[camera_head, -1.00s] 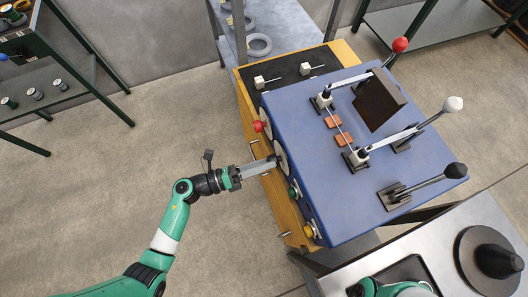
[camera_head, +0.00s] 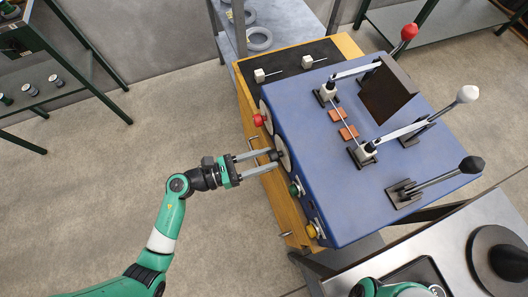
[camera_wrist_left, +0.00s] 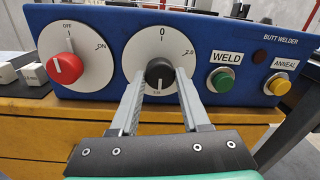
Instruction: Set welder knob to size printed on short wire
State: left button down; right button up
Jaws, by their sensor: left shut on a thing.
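The black welder knob (camera_wrist_left: 160,72) sits on a white round dial (camera_wrist_left: 135,50) with 0 at the top and 2.0 at the upper right; a small label at the bottom is too small to read. My left gripper (camera_head: 277,161) has its fingers on either side of the knob, shut on it; the wrist view shows them there too (camera_wrist_left: 160,80). Two white tag blocks with thin wires, one on the left (camera_head: 260,75) and one on the right (camera_head: 307,62), lie on the black mat. Their print is not legible. My right gripper is out of view.
The blue butt welder (camera_head: 330,200) stands on a wooden bench. A red switch knob (camera_wrist_left: 64,68) is left of the dial; a green WELD button (camera_wrist_left: 221,79) and yellow ANNEAL button (camera_wrist_left: 277,84) are right. Clamp levers rise from its top, with a thin rod between the clamps.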

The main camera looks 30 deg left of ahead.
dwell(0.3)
pick_arm(q)
jog(key=shift+c, duration=1.9)
grip_release()
jog(key=p+v, duration=0.1)
jog(key=v, duration=1)
jog(key=shift+s+a, duration=0.2)
jog(key=shift+s, duration=0.1)
